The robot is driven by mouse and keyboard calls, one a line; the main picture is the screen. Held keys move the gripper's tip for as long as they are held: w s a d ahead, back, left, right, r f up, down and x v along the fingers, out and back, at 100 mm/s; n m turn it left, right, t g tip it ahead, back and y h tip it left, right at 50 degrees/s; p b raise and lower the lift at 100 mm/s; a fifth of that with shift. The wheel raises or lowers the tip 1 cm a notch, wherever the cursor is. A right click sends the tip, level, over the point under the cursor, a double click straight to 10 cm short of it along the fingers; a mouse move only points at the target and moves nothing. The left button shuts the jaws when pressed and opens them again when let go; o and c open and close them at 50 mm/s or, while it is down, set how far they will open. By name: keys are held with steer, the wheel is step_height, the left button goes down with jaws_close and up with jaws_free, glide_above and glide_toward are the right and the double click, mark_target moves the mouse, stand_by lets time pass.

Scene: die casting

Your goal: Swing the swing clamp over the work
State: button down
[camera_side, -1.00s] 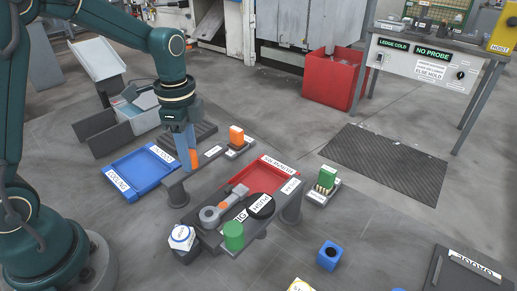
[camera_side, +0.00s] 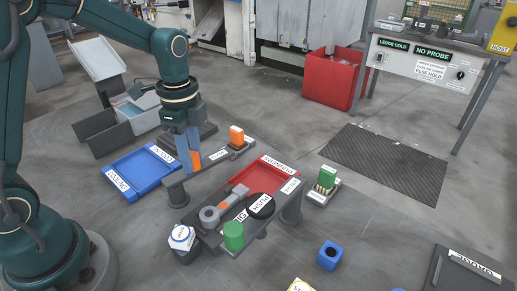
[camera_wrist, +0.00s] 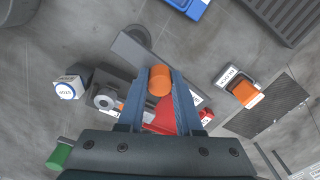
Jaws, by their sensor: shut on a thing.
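The swing clamp appears to be the long grey bar (camera_side: 186,183) with an upright orange knob (camera_side: 195,160); its near end lies over a dark post (camera_side: 179,196). My gripper (camera_side: 192,157) points down at the knob. In the wrist view, the fingers (camera_wrist: 160,88) flank the orange knob (camera_wrist: 160,80) and are shut on it, with the bar (camera_wrist: 135,50) running diagonally beneath. A grey ring-shaped part (camera_side: 209,214) with an arm lies on a dark fixture plate, in front of the bar and apart from it in the side view.
A green cylinder (camera_side: 233,235) and a black PUSH disc (camera_side: 261,205) are on the fixture plate. A red tray (camera_side: 270,175) lies behind it, a blue tray (camera_side: 140,172) left. An orange block (camera_side: 237,136) stands near the bar's far end. A white-topped button box (camera_side: 182,238) stands front left.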

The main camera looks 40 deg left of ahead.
steer(key=m, duration=0.1)
steer(key=d+m, duration=0.1)
steer(key=m, duration=0.1)
steer(key=d+m, duration=0.1)
steer(key=shift+s+r, duration=0.1)
steer(key=shift+s, duration=0.25)
steer(key=m, duration=0.2)
steer(key=s+d+m, duration=0.1)
steer(key=m, duration=0.2)
steer(key=s+m, duration=0.1)
steer(key=m, duration=0.1)
steer(key=d+m, duration=0.1)
steer(key=shift+s, duration=0.3)
steer(key=shift+s+d+m, duration=0.1)
steer(key=shift+s+m, duration=0.25)
steer(key=shift+m, duration=0.65)
steer(key=shift+s+d+m, duration=0.1)
steer(key=shift+s+m, duration=0.25)
steer(key=shift+m, duration=0.65)
steer(key=shift+s, duration=0.1)
steer(key=c, duration=0.6)
jaws_free()
steer(key=shift+a, duration=0.1)
steer(key=shift+r, duration=2.55)
